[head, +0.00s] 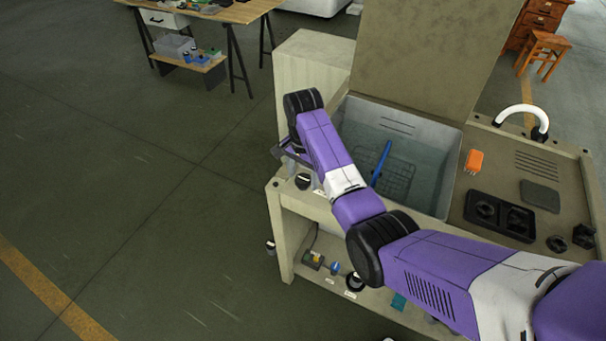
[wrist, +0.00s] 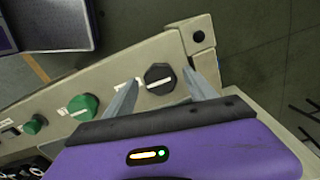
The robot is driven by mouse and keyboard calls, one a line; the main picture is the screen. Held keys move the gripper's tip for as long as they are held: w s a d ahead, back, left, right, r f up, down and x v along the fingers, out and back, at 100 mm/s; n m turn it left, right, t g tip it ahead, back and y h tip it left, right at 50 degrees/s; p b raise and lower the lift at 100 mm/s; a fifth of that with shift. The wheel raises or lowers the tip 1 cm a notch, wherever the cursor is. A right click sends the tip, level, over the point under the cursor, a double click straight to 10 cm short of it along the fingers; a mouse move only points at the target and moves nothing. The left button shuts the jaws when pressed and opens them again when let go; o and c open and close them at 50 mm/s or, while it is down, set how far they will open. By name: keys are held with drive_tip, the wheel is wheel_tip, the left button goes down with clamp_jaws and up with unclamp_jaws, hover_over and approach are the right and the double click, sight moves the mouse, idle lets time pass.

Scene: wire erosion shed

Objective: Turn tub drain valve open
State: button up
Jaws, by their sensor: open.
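My gripper (head: 285,150) is at the left front corner of the wash bench, at the end of my purple arm. In the wrist view its two fingers (wrist: 170,68) are spread apart and empty, one on each side of a black knob (wrist: 160,78) with a white pointer line. The line runs roughly along the panel edge. I cannot tell if the fingers touch the knob. A black knob also shows below my gripper in the head view (head: 303,181). The tub (head: 440,165) holds water and a wire basket. The labels are too small to read, so which control is the drain valve is unclear.
Green knobs (wrist: 82,107) sit in the same row as the black knob. A blue-handled fitting (head: 335,268) is on the lower shelf. A blue tool (head: 381,163) leans in the tub. The raised lid (head: 425,55) stands behind. Floor on the left is clear.

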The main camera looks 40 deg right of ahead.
drive_tip(key=c, duration=1.4)
drive_tip(key=shift+n, duration=0.5)
drive_tip(key=n, duration=1.2)
drive_tip(key=shift+n, duration=0.4)
drive_tip(key=shift+w+n, duration=0.1)
drive_tip(key=shift+n, duration=1.9)
